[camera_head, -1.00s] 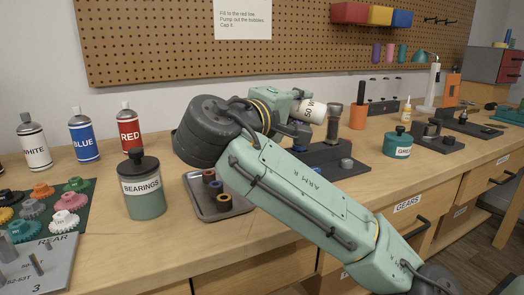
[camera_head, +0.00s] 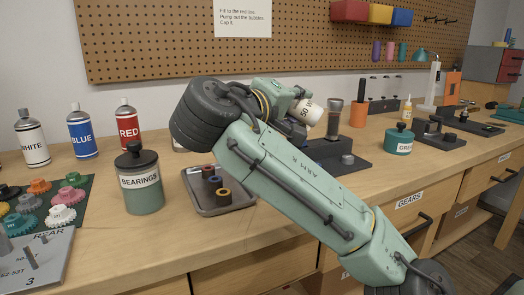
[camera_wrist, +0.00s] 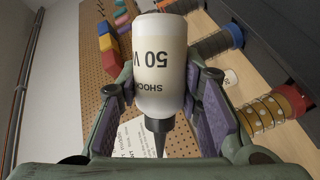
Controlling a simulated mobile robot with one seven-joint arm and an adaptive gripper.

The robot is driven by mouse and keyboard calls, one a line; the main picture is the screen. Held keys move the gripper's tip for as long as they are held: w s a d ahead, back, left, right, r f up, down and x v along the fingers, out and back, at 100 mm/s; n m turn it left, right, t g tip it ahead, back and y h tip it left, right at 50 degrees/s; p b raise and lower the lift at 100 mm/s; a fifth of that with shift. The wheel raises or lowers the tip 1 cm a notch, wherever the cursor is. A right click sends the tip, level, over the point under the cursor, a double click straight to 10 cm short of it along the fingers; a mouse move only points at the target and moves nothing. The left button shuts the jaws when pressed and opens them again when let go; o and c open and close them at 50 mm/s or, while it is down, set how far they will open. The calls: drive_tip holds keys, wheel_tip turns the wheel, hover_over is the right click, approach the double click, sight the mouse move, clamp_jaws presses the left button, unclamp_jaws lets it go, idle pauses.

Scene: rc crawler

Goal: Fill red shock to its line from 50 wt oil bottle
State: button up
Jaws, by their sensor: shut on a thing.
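My gripper (camera_wrist: 162,100) is shut on a whitish bottle (camera_wrist: 160,60) labelled "50 W" and "SHOCK", with a dark pointed nozzle. In the head view the bottle (camera_head: 306,110) lies well over on its side above the bench, with its base to the right. The nozzle is hidden there. A translucent tube (camera_head: 335,118), apparently the shock, stands upright in a dark stand just right of the bottle, apart from it. In the wrist view this tube (camera_wrist: 262,112) has a red band at its base. Its fill line and oil level cannot be made out.
An orange cylinder (camera_head: 359,112) with a dark rod stands right of the tube. A tray (camera_head: 240,197) with small rings, a bearings jar (camera_head: 141,185) and spray cans (camera_head: 81,134) are left. A green jar (camera_head: 398,142) is right. The pegboard (camera_head: 150,40) is behind.

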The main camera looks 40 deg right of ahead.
drive_tip(key=shift+w, duration=0.1)
drive_tip(key=m, duration=0.1)
drive_tip(key=w+a+r+m+y+b, duration=0.1)
drive_tip(key=m, duration=0.1)
drive_tip(key=w+m+t+b, duration=0.1)
drive_tip(key=shift+w+a+r+y, duration=0.15)
drive_tip(key=shift+a+y, duration=0.1)
drive_tip(key=shift+y, duration=0.15)
drive_tip(key=shift+w+r+m, duration=0.1)
drive_tip(key=shift+r+m, duration=0.15)
drive_tip(key=shift+m, duration=0.35)
